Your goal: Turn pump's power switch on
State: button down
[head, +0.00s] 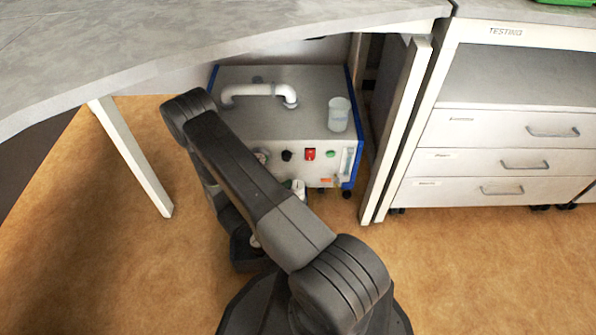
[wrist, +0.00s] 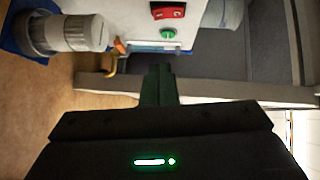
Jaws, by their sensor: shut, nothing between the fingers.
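The pump (head: 285,90) is a grey box with blue edges under the desk, its white front panel facing me. The panel carries a red rocker switch (head: 310,154), a green round button (head: 331,154) and a black knob (head: 287,155). In the wrist view the red switch (wrist: 168,12) is at the top edge, with the green button (wrist: 168,34) below it. I cannot tell the switch's position. My gripper (wrist: 158,70) is shut and empty, its tips just below the green button in the picture and apart from the switch. In the head view my arm hides the gripper.
A clear beaker (head: 339,114) and a white pipe (head: 262,91) are on the pump. A desk leg (head: 395,130) stands right of the pump, close to my gripper. Drawers (head: 500,160) stand at the right.

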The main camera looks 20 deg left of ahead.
jog(key=b, duration=0.2)
send_near(313, 159)
jog(key=d, duration=0.4)
jog(key=shift+w+a+f+b, duration=0.2)
jog(key=shift+w+b, duration=0.1)
jog(key=shift+w, duration=0.55)
jog(key=shift+w+a+f+b, duration=0.1)
jog(key=shift+w+a+b, duration=0.15)
jog(key=shift+w, duration=0.55)
jog(key=shift+w+a+f+b, duration=0.1)
jog(key=shift+w+b, duration=0.25)
jog(key=shift+w, duration=0.5)
